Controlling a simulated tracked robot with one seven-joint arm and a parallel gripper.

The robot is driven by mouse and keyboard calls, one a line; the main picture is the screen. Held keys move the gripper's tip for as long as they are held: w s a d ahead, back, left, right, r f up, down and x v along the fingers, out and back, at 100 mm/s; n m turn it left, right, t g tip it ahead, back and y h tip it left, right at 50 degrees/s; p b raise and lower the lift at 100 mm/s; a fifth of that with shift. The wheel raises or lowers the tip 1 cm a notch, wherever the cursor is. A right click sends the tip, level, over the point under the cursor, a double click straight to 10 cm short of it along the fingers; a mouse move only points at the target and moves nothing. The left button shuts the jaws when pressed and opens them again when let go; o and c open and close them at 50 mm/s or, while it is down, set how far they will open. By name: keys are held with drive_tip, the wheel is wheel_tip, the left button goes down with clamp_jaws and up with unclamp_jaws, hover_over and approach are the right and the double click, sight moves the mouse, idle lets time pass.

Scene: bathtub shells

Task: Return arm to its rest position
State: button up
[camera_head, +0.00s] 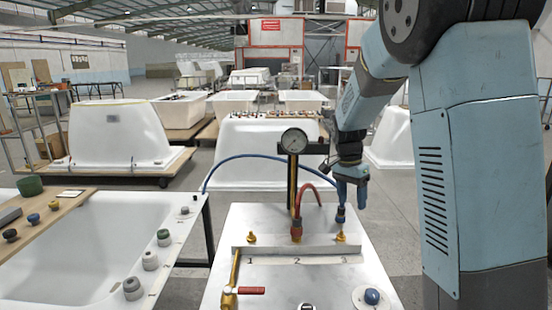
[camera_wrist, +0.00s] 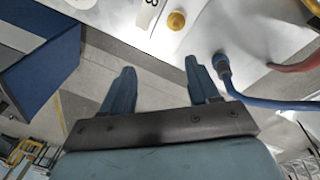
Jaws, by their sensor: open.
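My gripper (camera_head: 351,203) is at the far right part of the white bench in the head view, pointing down. In the wrist view its two blue fingers (camera_wrist: 160,68) are apart with nothing between them. A blue hose coupling (camera_wrist: 220,62) is just beside the right finger there, outside the gap; I cannot tell whether they touch. In the head view the blue coupling (camera_head: 340,214) shows close to the left finger, above the brass fitting (camera_head: 341,238) at number 3. My arm (camera_head: 365,95) reaches forward and down from the upper right.
The bench (camera_head: 270,218) carries a pressure gauge (camera_head: 294,141), a red hose (camera_head: 309,188) at number 2 and a red-handled valve (camera_head: 250,291). A blue hose (camera_head: 250,156) arches behind. A bathtub shell (camera_head: 75,240) with knobs stands left; more shells stand behind.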

drive_tip(key=s+r+n+t, duration=0.3)
drive_tip(key=s+r+n, duration=0.2)
drive_tip(key=s, duration=0.9)
drive_tip(key=s+d+r+n+t+y, duration=0.1)
drive_tip(key=s+r+n+t, duration=0.2)
drive_tip(key=s, duration=1.1)
wheel_tip(320, 180, up, 4)
drive_tip(key=n, duration=0.2)
drive_tip(key=shift+d+r+n+y, duration=0.25)
drive_tip(key=shift+d+n+y, duration=0.05)
